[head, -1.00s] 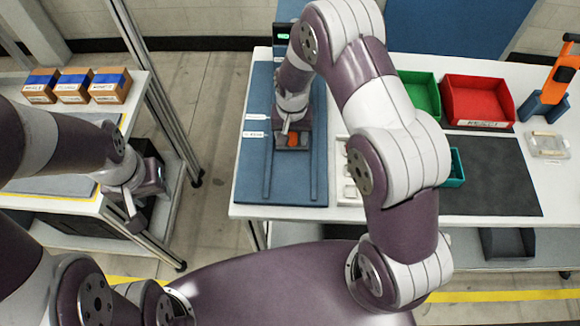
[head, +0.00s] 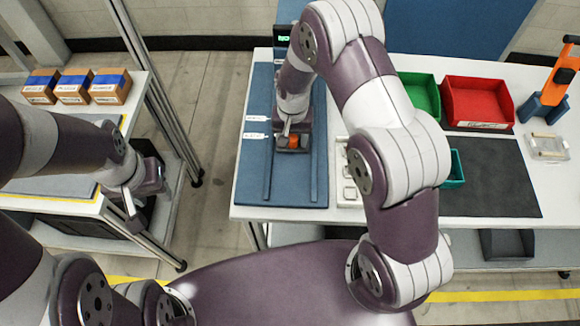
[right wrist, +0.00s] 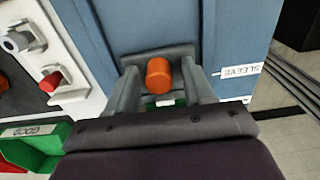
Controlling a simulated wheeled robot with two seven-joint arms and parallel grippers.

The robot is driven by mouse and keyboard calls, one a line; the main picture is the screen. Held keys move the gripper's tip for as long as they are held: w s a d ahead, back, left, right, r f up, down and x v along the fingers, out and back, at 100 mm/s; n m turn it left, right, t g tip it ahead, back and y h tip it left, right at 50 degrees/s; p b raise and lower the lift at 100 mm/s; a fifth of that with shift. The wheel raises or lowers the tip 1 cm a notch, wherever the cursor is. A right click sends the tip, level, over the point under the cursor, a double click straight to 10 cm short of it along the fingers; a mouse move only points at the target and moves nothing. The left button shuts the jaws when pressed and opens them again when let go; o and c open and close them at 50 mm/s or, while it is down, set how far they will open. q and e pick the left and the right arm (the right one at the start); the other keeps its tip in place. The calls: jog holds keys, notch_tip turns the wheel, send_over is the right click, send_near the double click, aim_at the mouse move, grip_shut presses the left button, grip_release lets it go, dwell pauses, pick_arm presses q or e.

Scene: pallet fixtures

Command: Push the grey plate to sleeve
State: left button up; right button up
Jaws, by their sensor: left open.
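The grey plate (head: 293,150) lies on a blue board (head: 263,90) between two long rails, with an orange cylinder (right wrist: 159,75) standing on it. In the right wrist view the plate (right wrist: 150,57) is just beyond my right gripper (right wrist: 160,82). Its two fingers are apart, one on each side of the cylinder, with gaps visible. Whether the fingertips touch the plate is unclear. The SLEEVE label (right wrist: 238,71) is on the board's edge, almost level with the plate. My left gripper (head: 135,198) is open and empty by the left table.
A green bin (head: 421,94) and a red bin (head: 478,101) stand right of the board, behind my right arm. A white tray (head: 346,180) with parts adjoins the board. Several labelled boxes (head: 74,87) sit on the left table. The near board between the rails is clear.

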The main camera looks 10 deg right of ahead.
jog(key=shift+w+d+r+p, duration=0.1)
jog(key=shift+w+r+p, duration=0.05)
jog(key=shift+r+p, duration=0.5)
jog(key=shift+w+d+r+p, duration=0.1)
jog(key=shift+r+p, duration=0.5)
jog(key=r+p, duration=0.1)
jog(key=r, duration=0.1)
jog(key=r+p, duration=0.2)
jog(key=shift+s+a+r, duration=0.1)
jog(key=shift+s, duration=0.1)
jog(key=shift+w+r, duration=0.1)
jog(key=shift+r, duration=0.05)
pick_arm(q)
jog(key=r, duration=0.5)
jog(key=shift+w+d+r, duration=0.15)
jog(key=shift+w+r, duration=0.15)
jog(key=shift+w, duration=0.05)
jog(key=shift+s, duration=0.1)
